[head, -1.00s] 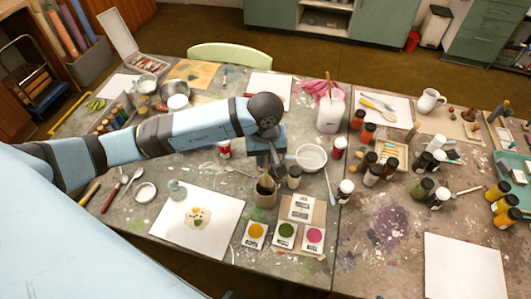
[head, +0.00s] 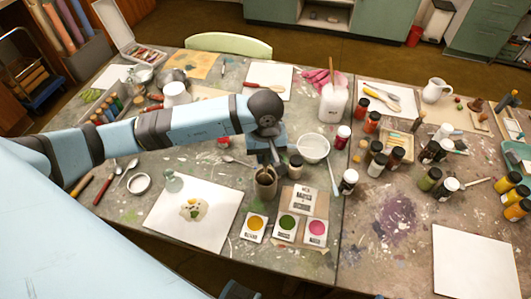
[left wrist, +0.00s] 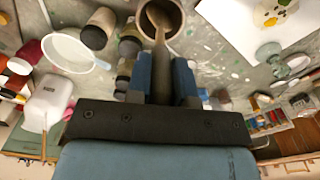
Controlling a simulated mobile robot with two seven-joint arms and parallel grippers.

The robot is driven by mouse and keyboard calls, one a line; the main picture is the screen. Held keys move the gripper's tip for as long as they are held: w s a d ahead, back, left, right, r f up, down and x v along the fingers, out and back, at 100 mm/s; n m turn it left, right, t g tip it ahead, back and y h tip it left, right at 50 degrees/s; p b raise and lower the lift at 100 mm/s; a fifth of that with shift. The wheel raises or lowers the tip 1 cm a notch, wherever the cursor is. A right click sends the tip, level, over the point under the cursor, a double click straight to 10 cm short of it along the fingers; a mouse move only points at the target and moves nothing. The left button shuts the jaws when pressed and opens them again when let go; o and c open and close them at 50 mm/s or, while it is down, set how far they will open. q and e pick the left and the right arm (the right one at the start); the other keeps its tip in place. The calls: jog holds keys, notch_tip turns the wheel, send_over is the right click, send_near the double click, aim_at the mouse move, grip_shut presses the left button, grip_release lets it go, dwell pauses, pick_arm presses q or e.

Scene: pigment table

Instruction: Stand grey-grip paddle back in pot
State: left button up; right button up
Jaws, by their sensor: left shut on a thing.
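My left gripper (head: 267,160) is shut on the paddle and points down over the brown pot (head: 265,186). In the left wrist view the paddle's grey grip (left wrist: 160,72) lies between the blue fingers, and its pale lower part reaches into the mouth of the pot (left wrist: 177,22). The pot stands upright on the table, behind the colour cards. The paddle is mostly hidden by the gripper in the head view, and I cannot tell whether its tip touches the pot's bottom. My right gripper does not show.
A dark-lidded jar (head: 295,166) stands close to the pot's right, with a white bowl (head: 313,148) behind it. Colour cards (head: 287,227) lie in front. A white sheet (head: 196,212) and glass bottle (head: 173,182) are to the left. Several paint jars stand farther right.

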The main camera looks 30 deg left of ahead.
pick_arm(q)
jog(key=o, duration=0.8)
jog(key=shift+r+b, duration=0.6)
jog(key=shift+r, duration=6.35)
